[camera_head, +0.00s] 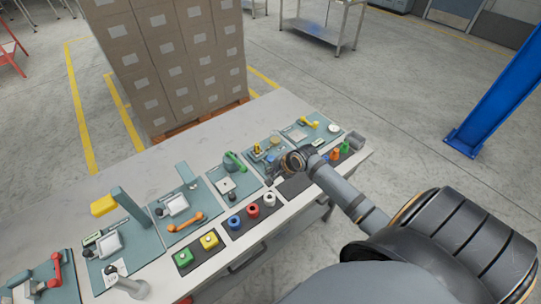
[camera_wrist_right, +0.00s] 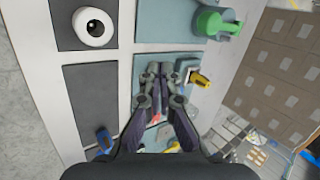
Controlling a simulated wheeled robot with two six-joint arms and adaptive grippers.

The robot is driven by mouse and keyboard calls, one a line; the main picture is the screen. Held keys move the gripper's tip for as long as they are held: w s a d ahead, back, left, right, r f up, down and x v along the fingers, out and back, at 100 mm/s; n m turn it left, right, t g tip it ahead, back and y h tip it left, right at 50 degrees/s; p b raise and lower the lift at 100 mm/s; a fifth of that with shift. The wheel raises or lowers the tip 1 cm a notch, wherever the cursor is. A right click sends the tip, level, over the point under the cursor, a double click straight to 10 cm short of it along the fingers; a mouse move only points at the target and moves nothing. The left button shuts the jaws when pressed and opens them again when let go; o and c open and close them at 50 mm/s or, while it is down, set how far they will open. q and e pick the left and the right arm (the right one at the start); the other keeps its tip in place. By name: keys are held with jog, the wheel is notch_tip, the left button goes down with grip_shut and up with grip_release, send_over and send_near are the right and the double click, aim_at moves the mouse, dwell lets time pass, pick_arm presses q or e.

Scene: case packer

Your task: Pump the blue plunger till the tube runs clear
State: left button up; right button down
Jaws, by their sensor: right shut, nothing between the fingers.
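My right gripper (camera_head: 277,172) reaches in from the right over a teal station near the table's far right part. In the right wrist view the gripper (camera_wrist_right: 160,72) has its fingertips together, with nothing between them. The station (camera_head: 262,139) carries yellow parts and a small blue part (camera_head: 271,158), which looks like the plunger, close beside the gripper. My gripper and wrist hide part of this station, so the tube and what is in it cannot be made out. My left gripper is not in view.
A station with a green handle (camera_head: 235,161) stands to the left; its handle also shows in the right wrist view (camera_wrist_right: 215,22). White (camera_head: 269,198), red (camera_head: 253,210) and blue rings sit along the front edge. Stacked cartons (camera_head: 175,60) stand behind the table.

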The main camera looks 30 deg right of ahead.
jog(key=w+d+r+m+t, duration=0.2)
jog(key=w+d+r+m, duration=0.4)
jog(key=w+r+m, duration=0.2)
jog(key=shift+r+m+y+p, duration=0.3)
jog(key=b, duration=1)
send_over(272, 159)
notch_tip(272, 159, down, 7)
jog(key=shift+d+r, duration=0.1)
jog(key=shift+r, duration=0.05)
jog(key=shift+f, duration=1.1)
jog(key=shift+s, duration=0.1)
jog(key=shift+f+p, duration=0.35)
jog(key=shift+p, duration=0.2)
